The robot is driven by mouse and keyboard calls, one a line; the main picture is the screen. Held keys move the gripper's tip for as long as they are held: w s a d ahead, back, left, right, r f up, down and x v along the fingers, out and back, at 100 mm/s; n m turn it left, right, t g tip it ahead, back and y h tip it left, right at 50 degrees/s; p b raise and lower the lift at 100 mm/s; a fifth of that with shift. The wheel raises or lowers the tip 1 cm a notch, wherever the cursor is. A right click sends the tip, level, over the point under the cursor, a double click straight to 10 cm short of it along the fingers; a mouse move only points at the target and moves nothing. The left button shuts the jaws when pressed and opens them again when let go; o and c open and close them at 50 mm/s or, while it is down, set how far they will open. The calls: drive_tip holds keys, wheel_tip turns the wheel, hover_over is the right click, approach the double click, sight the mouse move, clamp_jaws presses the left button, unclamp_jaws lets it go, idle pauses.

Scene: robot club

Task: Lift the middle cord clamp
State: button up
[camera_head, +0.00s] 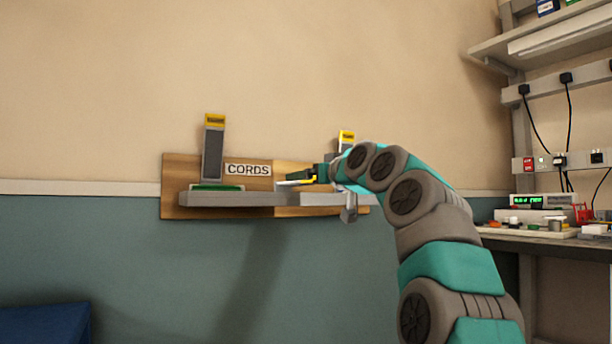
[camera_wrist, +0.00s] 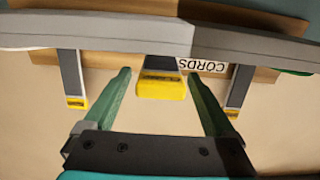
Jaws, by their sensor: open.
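The middle cord clamp shows in the wrist view as a dark strip with a broad yellow end (camera_wrist: 161,86). It reaches out from the shelf towards the camera. My gripper (camera_wrist: 158,74) has its two green fingers apart, one on each side of this yellow end, with nothing clasped. The left clamp (camera_head: 213,150) and the right clamp (camera_head: 346,137) stand upright with yellow tops.
A green item (camera_head: 216,187) lies under the left clamp. A cluttered workbench (camera_head: 560,240) stands at the right, a blue object (camera_head: 45,322) at lower left. The wall above the shelf is clear.

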drive_tip(key=shift+w+a+r, duration=0.15)
drive_tip(key=shift+w+a, duration=0.15)
drive_tip(key=shift+w, duration=0.15)
drive_tip(key=shift+w+a+p, duration=0.2)
drive_tip(key=shift+w+p, duration=0.1)
drive_tip(key=shift+c, duration=0.2)
clamp_jaws()
idle(0.5)
